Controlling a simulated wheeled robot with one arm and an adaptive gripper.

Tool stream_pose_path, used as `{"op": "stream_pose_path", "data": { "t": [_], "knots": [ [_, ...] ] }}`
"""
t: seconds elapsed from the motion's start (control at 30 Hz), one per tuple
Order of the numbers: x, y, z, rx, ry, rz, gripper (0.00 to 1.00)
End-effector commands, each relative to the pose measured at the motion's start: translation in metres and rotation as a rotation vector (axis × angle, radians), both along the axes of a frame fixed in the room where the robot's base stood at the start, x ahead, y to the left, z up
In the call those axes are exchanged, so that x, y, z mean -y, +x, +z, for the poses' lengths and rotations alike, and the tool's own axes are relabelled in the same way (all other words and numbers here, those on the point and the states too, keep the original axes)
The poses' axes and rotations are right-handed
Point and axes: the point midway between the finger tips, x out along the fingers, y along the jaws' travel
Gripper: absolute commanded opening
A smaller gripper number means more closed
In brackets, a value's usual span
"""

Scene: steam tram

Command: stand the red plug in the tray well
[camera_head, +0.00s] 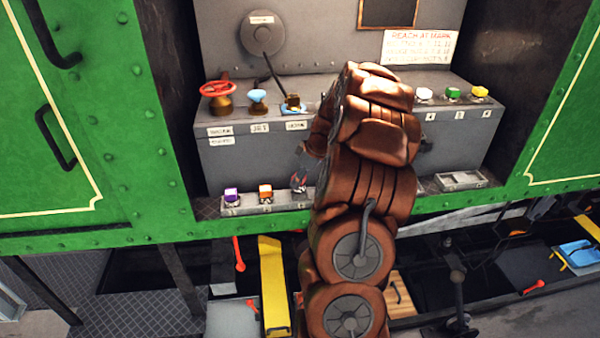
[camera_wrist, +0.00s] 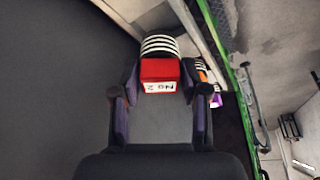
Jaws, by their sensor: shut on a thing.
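A red plug (camera_wrist: 160,71) with a white "No 2" label sits between my two fingers in the wrist view. A black-and-white striped part shows just beyond its red part. My gripper (camera_wrist: 160,95) is shut on it. In the head view my gripper (camera_head: 299,178) hangs over the right part of the grey tray (camera_head: 262,207), left of my arm. A purple plug (camera_head: 232,196) and an orange plug (camera_head: 265,192) stand in the tray's left and middle. Whether the red plug touches the tray, and the well under it, I cannot tell; my gripper and arm cover that end.
A grey cabinet stands behind, with a red valve wheel (camera_head: 218,90), a blue knob (camera_head: 258,98) and white, green and yellow knobs (camera_head: 453,93) on top. Another shallow tray (camera_head: 460,181) lies right of my arm. Green body panels (camera_head: 90,120) flank the opening.

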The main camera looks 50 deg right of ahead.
Motion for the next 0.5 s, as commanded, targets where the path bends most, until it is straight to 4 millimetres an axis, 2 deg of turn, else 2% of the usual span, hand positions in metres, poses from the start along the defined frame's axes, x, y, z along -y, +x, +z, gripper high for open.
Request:
{"op": "stream_pose_path", "data": {
  "t": [0.5],
  "knots": [
    [0.000,0.000,-0.029,0.000,0.000,0.000,0.00]
  ]
}}
